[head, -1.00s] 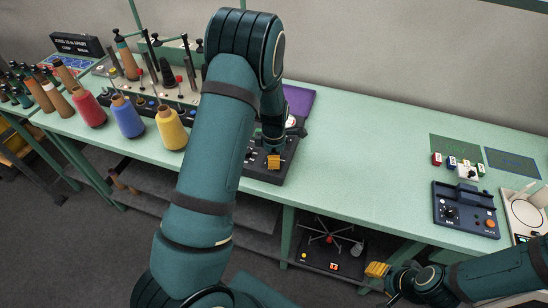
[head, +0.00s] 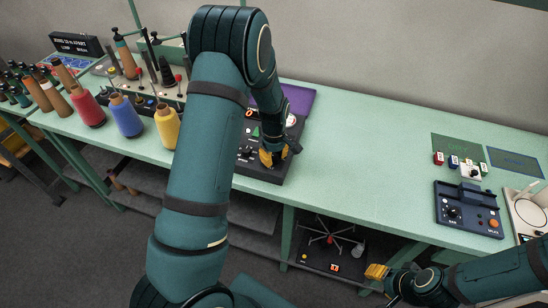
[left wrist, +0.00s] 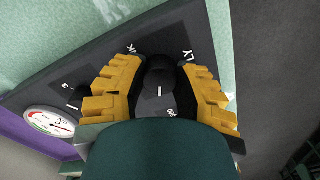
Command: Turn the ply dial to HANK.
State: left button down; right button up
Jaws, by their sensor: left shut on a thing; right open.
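The ply dial (left wrist: 160,76) is a round black knob with a short white mark. It stands on the dark control panel (head: 262,174) on the green bench. My left gripper (head: 270,157) is shut on the dial, with one yellow finger on each side of it in the left wrist view. Letters ending in K and the letters LY show beyond the knob; another label near it is partly covered and hard to read. The full word HANK is not readable. My right gripper (head: 376,271) is open and empty, low in front of the bench.
The panel also carries a round white gauge (left wrist: 48,122) and a smaller black knob. Yellow (head: 167,128), blue (head: 126,116) and red cones (head: 87,107) stand to the left. A dark blue control box (head: 468,210) is at the right. The middle of the bench is clear.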

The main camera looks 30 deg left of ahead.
pick_arm(q)
jog(key=m+b, duration=0.1)
jog(key=m, duration=0.6)
jog(key=shift+b, duration=0.35)
jog(key=m+b, duration=0.1)
jog(key=m, duration=0.5)
jog(key=shift+m, duration=0.4)
jog(key=m, duration=0.5)
jog(key=shift+m+b, duration=0.3)
jog(key=m, duration=0.5)
jog(key=shift+m, duration=0.4)
jog(key=c, duration=0.6)
grip_release()
